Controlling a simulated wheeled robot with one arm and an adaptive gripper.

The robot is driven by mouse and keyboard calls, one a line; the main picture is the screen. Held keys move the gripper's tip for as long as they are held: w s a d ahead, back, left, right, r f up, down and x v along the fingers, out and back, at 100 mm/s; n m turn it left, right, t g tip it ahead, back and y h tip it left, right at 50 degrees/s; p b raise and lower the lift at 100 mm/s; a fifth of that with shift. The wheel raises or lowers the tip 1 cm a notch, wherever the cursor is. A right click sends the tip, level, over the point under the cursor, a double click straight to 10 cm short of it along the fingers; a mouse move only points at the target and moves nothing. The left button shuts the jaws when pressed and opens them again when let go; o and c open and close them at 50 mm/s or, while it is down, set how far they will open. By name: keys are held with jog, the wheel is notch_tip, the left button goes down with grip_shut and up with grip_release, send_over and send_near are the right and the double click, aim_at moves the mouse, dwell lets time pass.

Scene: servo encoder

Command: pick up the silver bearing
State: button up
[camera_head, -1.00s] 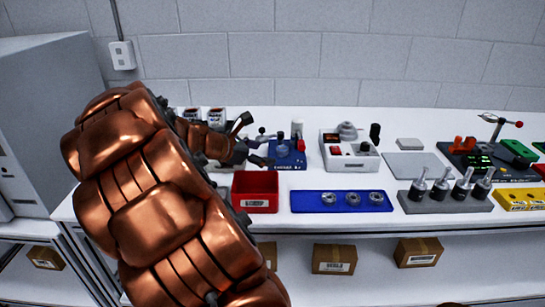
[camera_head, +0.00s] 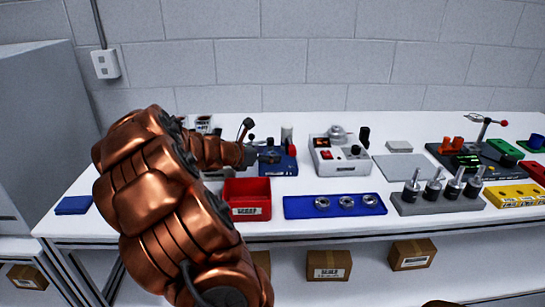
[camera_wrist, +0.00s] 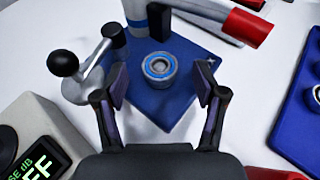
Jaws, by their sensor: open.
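A silver bearing (camera_wrist: 159,67) with a blue ring inside its rim sits on a blue base plate (camera_wrist: 158,108) in the wrist view. My gripper (camera_wrist: 162,88) is open and empty, with one finger on each side, just short of the bearing in the picture. I cannot tell the height gap. In the head view my gripper (camera_head: 265,157) is at the blue fixture (camera_head: 283,167), and the bearing there cannot be made out. Three other silver bearings (camera_head: 346,202) lie in a row on a blue tray (camera_head: 295,210) further right.
A black-knobbed lever (camera_wrist: 85,72) and a silver-blue post (camera_wrist: 136,17) stand close to the bearing. A red-handled tool (camera_wrist: 245,28) lies behind it. A red bin (camera_head: 247,212) stands in front of the fixture. A grey-white instrument (camera_head: 340,157) is to the right.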

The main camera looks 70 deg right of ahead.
jog(key=shift+s+d+f, duration=0.25)
jog(key=shift+s+d, duration=0.05)
jog(key=shift+d, duration=0.25)
grip_shut()
jog(key=shift+r, duration=0.1)
